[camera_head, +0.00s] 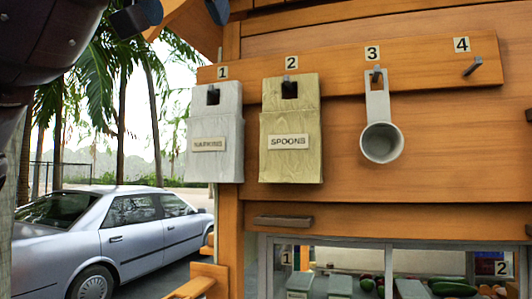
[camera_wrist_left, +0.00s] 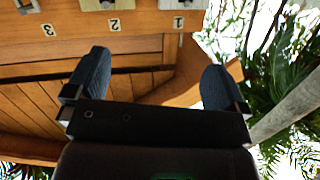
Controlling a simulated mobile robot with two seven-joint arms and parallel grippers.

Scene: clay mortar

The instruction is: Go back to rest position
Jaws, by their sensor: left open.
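My left gripper (camera_head: 178,14) is at the top left of the head view, partly cut off by the top edge. Its two dark fingers are apart with nothing between them. It is above and to the left of the grey NARKINS holder (camera_head: 214,165), and touches nothing. In the left wrist view its open fingers (camera_wrist_left: 155,85) frame the wooden wall and the picture looks upside down. My right gripper is in neither view.
A wooden rail (camera_head: 330,80) carries numbered hooks. The SPOONS holder (camera_head: 290,165) hangs at 2, a grey scoop (camera_head: 381,142) at 3; hook 4 (camera_head: 472,66) is bare. A glass case (camera_head: 345,258) with vegetables is below. A car (camera_head: 120,240) stands outside at left.

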